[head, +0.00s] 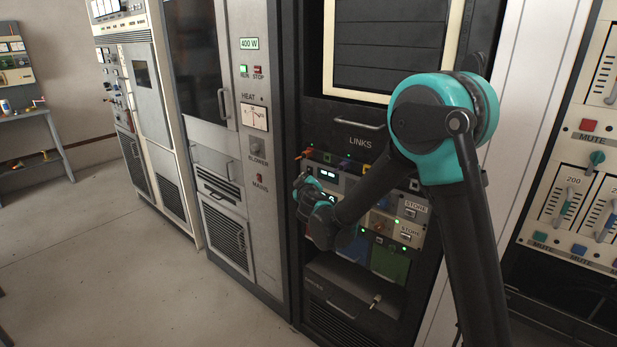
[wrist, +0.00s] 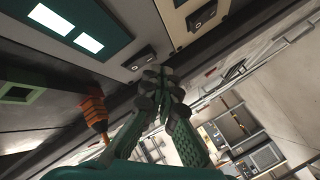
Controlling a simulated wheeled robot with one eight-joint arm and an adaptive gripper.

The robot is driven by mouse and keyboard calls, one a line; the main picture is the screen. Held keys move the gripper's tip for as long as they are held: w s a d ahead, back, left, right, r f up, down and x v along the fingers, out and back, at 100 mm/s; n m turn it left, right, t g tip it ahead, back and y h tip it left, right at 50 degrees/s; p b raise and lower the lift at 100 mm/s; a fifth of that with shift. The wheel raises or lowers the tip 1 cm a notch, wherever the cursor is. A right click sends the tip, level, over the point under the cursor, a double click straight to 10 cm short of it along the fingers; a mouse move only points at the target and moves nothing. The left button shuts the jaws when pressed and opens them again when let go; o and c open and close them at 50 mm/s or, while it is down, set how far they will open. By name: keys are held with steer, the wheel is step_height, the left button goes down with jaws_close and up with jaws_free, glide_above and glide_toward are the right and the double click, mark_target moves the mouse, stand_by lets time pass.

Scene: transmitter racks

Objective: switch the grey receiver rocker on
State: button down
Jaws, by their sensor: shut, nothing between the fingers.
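The grey receiver (head: 327,175) is in the rack under the "LINKS" label, with lit displays; my gripper and arm hide part of it in the head view. In the wrist view the grey panel (wrist: 105,48) fills the upper left, with two bright displays. Its small dark rocker (wrist: 141,57) is at the panel's lower right; I cannot tell which way it is tipped. My gripper (wrist: 160,80) is shut and empty, its fingertips just below and right of this rocker in the picture. I cannot tell if they touch it. The gripper (head: 302,190) is in front of the rack in the head view.
A cream panel with a similar rocker (wrist: 195,17) is close by the grey one. An orange plug (wrist: 95,112) sticks out near the gripper. Cream "STORE" units (head: 413,208) are behind my arm. A lower shelf (head: 350,285) juts out below. The floor at left is clear.

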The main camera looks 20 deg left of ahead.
steer(key=shift+w+d, duration=0.1)
steer(key=shift+w, duration=0.15)
steer(key=shift+w+d+f, duration=0.1)
steer(key=shift+w, duration=0.15)
stand_by(0.6)
stand_by(0.3)
steer(key=shift+s+a, duration=0.25)
steer(key=shift+s, duration=0.45)
steer(key=s, duration=0.1)
steer(key=s+a, duration=0.1)
steer(key=s, duration=0.1)
steer(key=s+a, duration=0.1)
steer(key=shift+s+r, duration=0.25)
steer(key=shift+r, duration=0.15)
